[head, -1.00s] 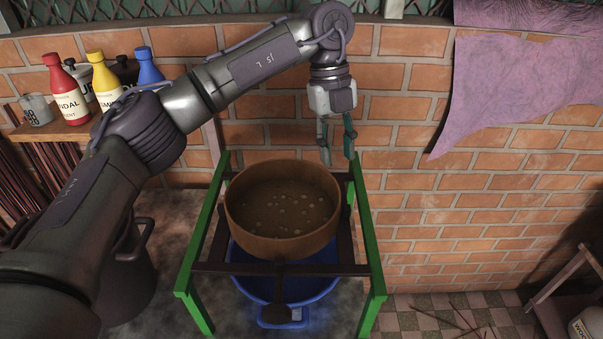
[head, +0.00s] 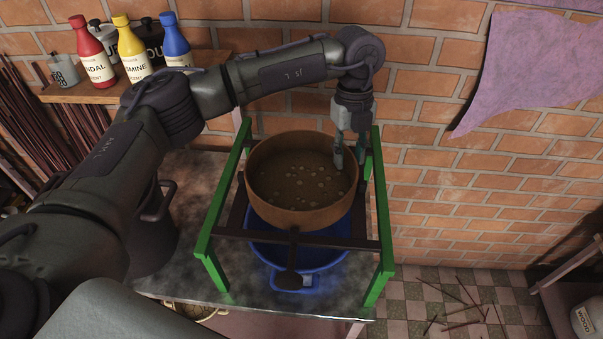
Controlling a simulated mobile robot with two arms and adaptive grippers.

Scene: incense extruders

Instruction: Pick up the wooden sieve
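The wooden sieve (head: 300,218) is a round brown tub with a thick rim and pale bits scattered inside. It sits level on a dark crossbar frame between green rails (head: 213,215). My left gripper (head: 348,160) points down at the sieve's far right rim. One finger shows over the inside of the sieve, the other beyond the rim. The fingers are apart, so it looks open. Whether either touches the wall I cannot tell. My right gripper is out of view.
A blue basin (head: 330,258) stands beneath the sieve on a grey bench top (head: 185,268). A dark pot (head: 150,240) is left of the frame. Red, yellow and blue bottles (head: 132,52) stand on a wooden shelf. A brick wall is close behind.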

